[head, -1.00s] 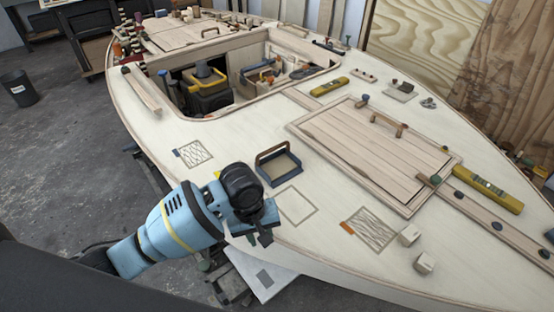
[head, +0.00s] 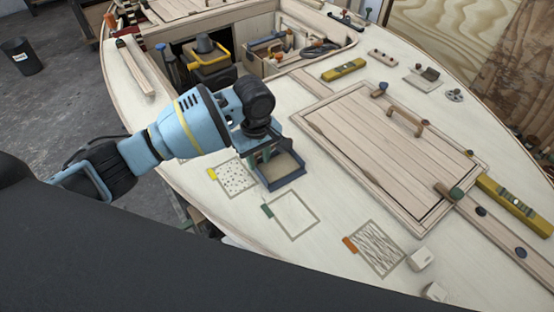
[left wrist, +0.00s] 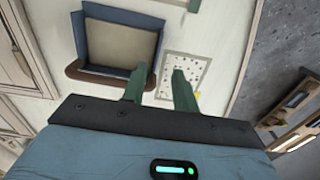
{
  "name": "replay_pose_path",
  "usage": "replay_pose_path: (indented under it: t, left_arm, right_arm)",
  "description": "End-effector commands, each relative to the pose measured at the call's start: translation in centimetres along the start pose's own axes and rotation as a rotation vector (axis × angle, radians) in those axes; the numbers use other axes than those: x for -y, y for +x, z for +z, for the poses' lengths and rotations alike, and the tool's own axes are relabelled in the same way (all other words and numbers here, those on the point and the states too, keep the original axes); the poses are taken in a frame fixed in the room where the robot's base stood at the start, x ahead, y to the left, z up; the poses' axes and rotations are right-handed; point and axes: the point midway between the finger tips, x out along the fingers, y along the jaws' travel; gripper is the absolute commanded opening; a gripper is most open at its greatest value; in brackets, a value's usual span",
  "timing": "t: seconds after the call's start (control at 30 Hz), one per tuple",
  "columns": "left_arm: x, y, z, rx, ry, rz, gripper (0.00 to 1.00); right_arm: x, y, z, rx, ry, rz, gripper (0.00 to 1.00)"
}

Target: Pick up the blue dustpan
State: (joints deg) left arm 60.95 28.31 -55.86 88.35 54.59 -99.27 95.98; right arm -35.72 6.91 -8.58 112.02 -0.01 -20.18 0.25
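The blue dustpan (head: 284,176) lies on the pale deck, a shallow blue-rimmed tray with a tan inside. In the left wrist view the dustpan (left wrist: 138,52) shows at upper left, with a brown handle bar (left wrist: 90,76) along its near side. My left gripper (head: 264,154) is at the dustpan's far left side in the head view and hides part of it. One finger overlaps the handle's right end; contact cannot be told. My right gripper is not in view.
A speckled square (head: 236,176), an outlined square (head: 291,213) and a wavy-patterned square (head: 374,248) mark the deck. A raised hatch (head: 390,150) with a handle lies right. An open cockpit with a yellow-and-black container (head: 210,72) is behind. Small blocks (head: 421,259) sit near the front edge.

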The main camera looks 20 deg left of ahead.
Motion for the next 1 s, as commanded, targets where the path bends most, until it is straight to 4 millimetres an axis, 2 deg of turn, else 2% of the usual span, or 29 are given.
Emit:
replay_pose_path:
  t: [0.03, 0.23, 0.5, 0.6, 0.87, 0.9, 1.0]
  left_arm:
    - [0.1, 0.6, 0.0, 0.001, 0.000, -0.003, 0.29]
    - [0.0, 1.1, 0.0, 0.000, 0.001, 0.000, 0.29]
    - [-0.3, 4.8, -0.1, 0.001, 0.001, -0.004, 0.29]
    - [-0.3, 5.6, -0.1, 0.000, 0.001, -0.001, 0.29]
    - [-0.4, 5.7, -0.1, -0.002, 0.002, 0.003, 0.29]
    - [-0.4, 5.7, -0.1, -0.002, 0.002, 0.003, 0.28]
    - [-0.4, 5.7, -0.1, -0.002, 0.002, 0.002, 0.15]
  right_arm:
    - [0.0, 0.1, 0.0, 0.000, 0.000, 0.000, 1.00]
    - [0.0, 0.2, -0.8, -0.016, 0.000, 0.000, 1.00]
    - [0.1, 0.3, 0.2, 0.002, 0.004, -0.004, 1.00]
    - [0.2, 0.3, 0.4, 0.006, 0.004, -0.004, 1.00]
    - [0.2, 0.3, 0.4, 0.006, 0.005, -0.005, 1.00]
    - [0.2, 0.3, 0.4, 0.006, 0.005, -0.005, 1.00]
    - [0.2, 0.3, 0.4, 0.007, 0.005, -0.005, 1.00]
